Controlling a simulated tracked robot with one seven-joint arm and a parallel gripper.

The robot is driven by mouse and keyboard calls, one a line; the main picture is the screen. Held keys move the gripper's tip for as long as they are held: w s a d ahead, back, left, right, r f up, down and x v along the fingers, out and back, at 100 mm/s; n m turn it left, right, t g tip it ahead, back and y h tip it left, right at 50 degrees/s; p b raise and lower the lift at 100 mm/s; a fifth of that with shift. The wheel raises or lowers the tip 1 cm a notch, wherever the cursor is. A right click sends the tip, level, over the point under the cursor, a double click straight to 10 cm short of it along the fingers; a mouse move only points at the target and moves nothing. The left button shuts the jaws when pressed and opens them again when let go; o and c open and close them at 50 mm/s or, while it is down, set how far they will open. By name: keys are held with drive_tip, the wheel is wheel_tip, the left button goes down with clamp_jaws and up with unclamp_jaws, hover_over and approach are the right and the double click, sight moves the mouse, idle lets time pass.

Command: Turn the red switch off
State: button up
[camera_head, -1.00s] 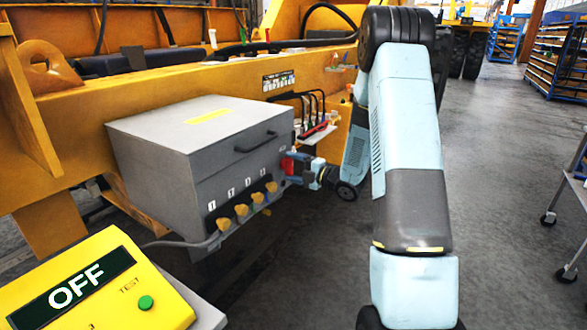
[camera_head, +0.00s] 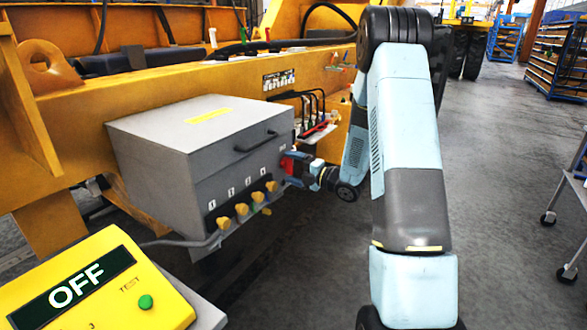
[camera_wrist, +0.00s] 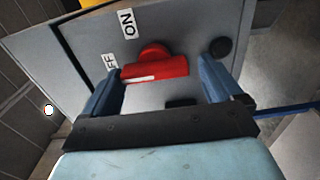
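The red switch (camera_wrist: 155,69) is a rotary handle with a round hub, on the side of a grey box (camera_head: 180,148). In the wrist view its bar lies nearly level, its white-striped end towards a label ending "FF", partly hidden by the left finger. An "ON" label (camera_wrist: 128,22) stands above. My gripper (camera_wrist: 163,84) is open, its blue fingers spread on either side of the bar; whether the left finger touches it I cannot tell. In the head view the switch (camera_head: 288,165) is small and partly covered by my gripper (camera_head: 293,170).
A yellow test panel (camera_head: 145,300) reading "OFF", with a green button, stands at the front left. Several yellow knobs (camera_head: 241,209) line the box's front. A black round knob (camera_wrist: 221,47) sits right of the switch.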

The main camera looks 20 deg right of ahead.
drive_tip(key=shift+o, duration=0.5)
drive_tip(key=shift+w+r, duration=0.1)
drive_tip(key=shift+d, duration=0.15)
drive_tip(key=shift+s+d, duration=0.15)
drive_tip(key=shift+s, duration=0.1)
drive_tip(key=v, duration=1.3)
